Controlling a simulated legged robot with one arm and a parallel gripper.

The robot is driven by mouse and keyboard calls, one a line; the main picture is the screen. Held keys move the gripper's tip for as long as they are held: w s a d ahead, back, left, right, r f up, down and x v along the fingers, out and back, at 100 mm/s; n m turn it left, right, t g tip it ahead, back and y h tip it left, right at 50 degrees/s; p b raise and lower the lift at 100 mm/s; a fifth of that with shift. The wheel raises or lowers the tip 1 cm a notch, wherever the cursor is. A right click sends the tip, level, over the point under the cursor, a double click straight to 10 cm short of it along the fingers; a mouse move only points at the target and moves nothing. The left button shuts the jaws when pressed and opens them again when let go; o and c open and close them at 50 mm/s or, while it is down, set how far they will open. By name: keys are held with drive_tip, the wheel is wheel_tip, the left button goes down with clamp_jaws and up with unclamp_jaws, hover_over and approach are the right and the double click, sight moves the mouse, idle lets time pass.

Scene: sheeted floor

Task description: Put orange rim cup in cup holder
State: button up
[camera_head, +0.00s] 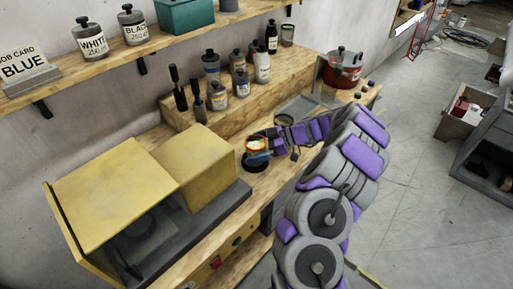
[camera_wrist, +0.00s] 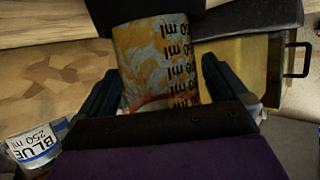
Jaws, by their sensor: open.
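The orange rim cup (camera_head: 257,143) is at the bench's front part, at the end of my arm. It stands over or in a dark round cup holder (camera_head: 252,164), and I cannot tell how deep it sits. In the wrist view the cup (camera_wrist: 163,60) shows black ml markings and orange and grey-blue paint stains. My gripper (camera_wrist: 160,88) is open, with one dark finger on each side of the cup. In the head view my gripper (camera_head: 268,149) is small and partly merges with the cup.
A yellow machine (camera_head: 135,180) stands left of the cup. Several bottles (camera_head: 240,82) stand on the raised ledge behind, and a red pot (camera_head: 343,68) is at the far end. A container labelled BLUE (camera_wrist: 36,143) shows at the wrist view's lower left. Open floor lies right.

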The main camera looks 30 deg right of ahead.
drive_tip(key=shift+a+r, duration=0.1)
drive_tip(key=shift+a, duration=0.25)
drive_tip(key=p+v, duration=0.2)
drive_tip(key=v, duration=1)
drive_tip(key=shift+d, duration=0.2)
drive_tip(key=shift+d, duration=0.2)
drive_tip(key=shift+a, duration=0.1)
